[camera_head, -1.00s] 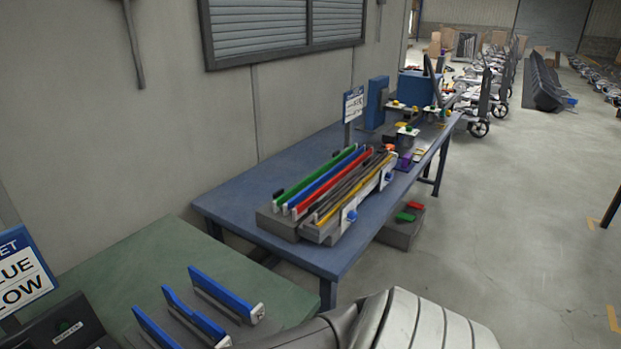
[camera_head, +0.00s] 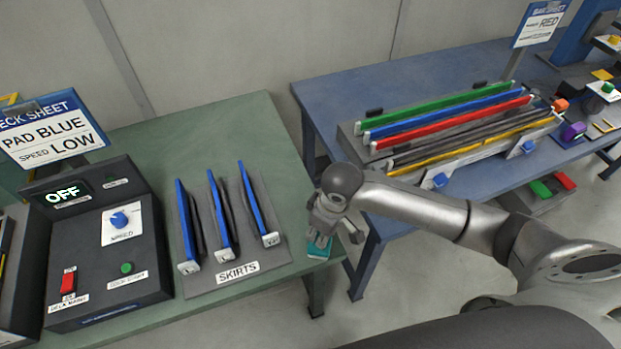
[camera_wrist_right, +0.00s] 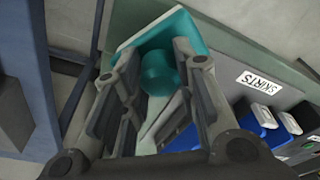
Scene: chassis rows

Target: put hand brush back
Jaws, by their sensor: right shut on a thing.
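My right gripper (camera_head: 334,222) is at the right front corner of the green table (camera_head: 110,160). It is shut on a teal thing, apparently the hand brush (camera_head: 319,248), which shows just below the fingers. In the right wrist view my right gripper (camera_wrist_right: 158,75) has its fingers on either side of the brush's round teal part (camera_wrist_right: 158,72), with a wider teal and pale part (camera_wrist_right: 135,38) beyond. I cannot tell whether the brush touches the table. Most of it is hidden by the fingers in the head view. My left gripper is not in view.
A grey skirts holder (camera_head: 262,185) with 3 blue-edged strips stands left of the gripper. Left of it is a control box (camera_head: 95,250) reading OFF. A blue table (camera_head: 345,75) with a rack of coloured strips stands at right, beyond a gap.

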